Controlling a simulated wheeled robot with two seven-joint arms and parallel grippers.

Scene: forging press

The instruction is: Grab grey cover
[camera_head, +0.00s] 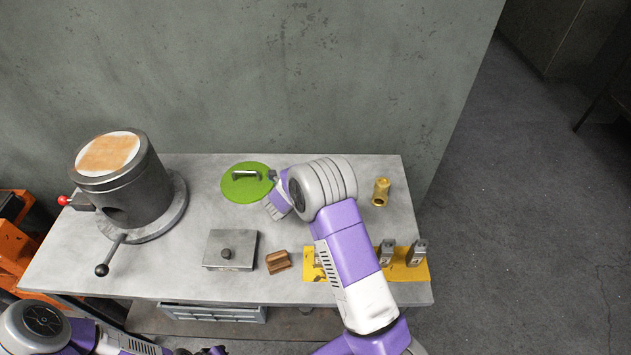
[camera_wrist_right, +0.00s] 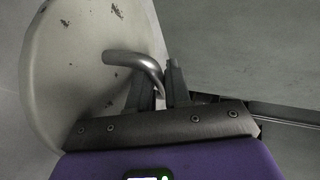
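My left gripper (camera_head: 215,350) barely shows at the bottom edge, mostly cut off.
A dark metal pot (camera_head: 137,190) with levers stands at the table's left. A small brown block (camera_head: 278,262) lies right of the square cover. A brass cylinder (camera_head: 381,191) and a yellow plate (camera_head: 404,270) with metal pieces are at the right. The wall (camera_head: 250,75) rises behind.

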